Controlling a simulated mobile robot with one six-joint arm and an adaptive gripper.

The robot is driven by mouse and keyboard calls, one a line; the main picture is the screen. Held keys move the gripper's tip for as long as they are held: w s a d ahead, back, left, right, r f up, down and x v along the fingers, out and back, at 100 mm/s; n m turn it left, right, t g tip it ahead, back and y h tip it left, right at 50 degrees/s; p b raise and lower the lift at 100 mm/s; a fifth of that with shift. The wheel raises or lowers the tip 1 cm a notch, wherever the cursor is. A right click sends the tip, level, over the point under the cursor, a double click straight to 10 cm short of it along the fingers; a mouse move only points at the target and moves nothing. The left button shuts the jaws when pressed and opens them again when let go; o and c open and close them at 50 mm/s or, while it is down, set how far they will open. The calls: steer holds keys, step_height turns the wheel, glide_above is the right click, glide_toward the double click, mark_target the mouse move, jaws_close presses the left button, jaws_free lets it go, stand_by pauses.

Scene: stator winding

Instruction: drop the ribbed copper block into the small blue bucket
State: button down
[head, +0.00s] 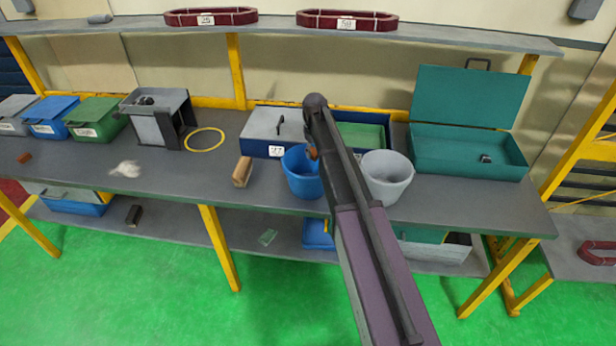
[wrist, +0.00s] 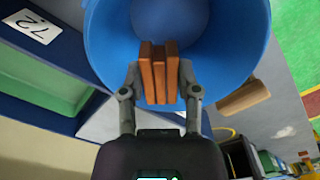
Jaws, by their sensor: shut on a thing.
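The ribbed copper block (wrist: 158,75) is held between the two fingers of my gripper (wrist: 160,85) in the wrist view, with the small blue bucket (wrist: 240,40) behind it. The block appears over the bucket's mouth. In the head view the blue bucket (head: 303,180) stands on the workbench, left of a grey bucket. My gripper (head: 313,150) is at the bucket's upper right rim there, mostly hidden by my arm. Only a small copper-coloured bit of the block (head: 312,153) shows in the head view.
A grey bucket (head: 388,178) stands just right of my arm. A tan block (head: 242,171) lies left of the blue bucket. An open teal box (head: 466,150) is at the right. A blue case (head: 262,150) stands behind. A shelf (head: 280,38) runs above the bench.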

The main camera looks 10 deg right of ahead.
steer(key=shift+f+b, duration=0.35)
steer(key=shift+f, duration=0.2)
steer(key=shift+c, duration=1.3)
jaws_free()
steer(key=shift+s+r, duration=0.1)
